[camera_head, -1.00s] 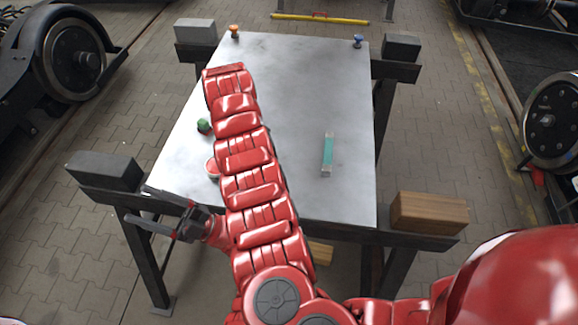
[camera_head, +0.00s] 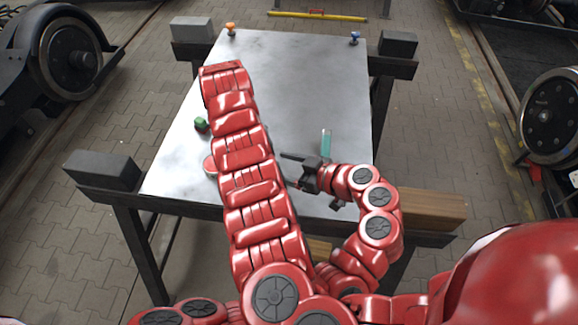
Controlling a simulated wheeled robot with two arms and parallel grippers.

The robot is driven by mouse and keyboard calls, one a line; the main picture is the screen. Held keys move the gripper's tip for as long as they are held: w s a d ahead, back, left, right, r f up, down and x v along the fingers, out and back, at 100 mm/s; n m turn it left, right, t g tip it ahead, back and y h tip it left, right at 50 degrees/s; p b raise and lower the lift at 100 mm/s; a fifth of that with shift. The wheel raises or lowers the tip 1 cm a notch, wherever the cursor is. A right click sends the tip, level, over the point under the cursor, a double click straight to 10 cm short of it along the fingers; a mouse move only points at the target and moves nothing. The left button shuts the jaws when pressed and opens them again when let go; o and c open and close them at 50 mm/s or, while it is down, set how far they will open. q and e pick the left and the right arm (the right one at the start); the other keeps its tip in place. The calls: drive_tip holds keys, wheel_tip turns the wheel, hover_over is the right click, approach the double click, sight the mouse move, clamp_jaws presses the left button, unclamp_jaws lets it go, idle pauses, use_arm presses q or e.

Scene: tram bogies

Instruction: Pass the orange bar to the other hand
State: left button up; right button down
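I see no orange bar in the head view; the column-like red links in the middle hide part of the table. A teal bar (camera_head: 326,144) lies on the grey metal table (camera_head: 290,75), right of the middle. My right gripper (camera_head: 287,171) is just below and left of the teal bar, its fingers pointing left. It looks open, with nothing seen between the fingers, though the red links may hide part of one. My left gripper is out of view.
An orange knob (camera_head: 231,28) and a blue knob (camera_head: 354,38) stand at the far corners. A green piece (camera_head: 201,124) and a red round piece (camera_head: 210,165) are on the left. A wooden block (camera_head: 430,206) sits at the near right corner. The far table middle is clear.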

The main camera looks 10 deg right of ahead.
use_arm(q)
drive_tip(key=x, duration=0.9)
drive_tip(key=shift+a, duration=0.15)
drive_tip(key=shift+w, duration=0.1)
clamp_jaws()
use_arm(e)
drive_tip(key=shift+s+a, duration=0.1)
drive_tip(key=shift+a, duration=0.05)
drive_tip(key=shift+c, duration=2.2)
unclamp_jaws()
drive_tip(key=shift+r, duration=0.35)
wheel_tip(320, 180, up, 11)
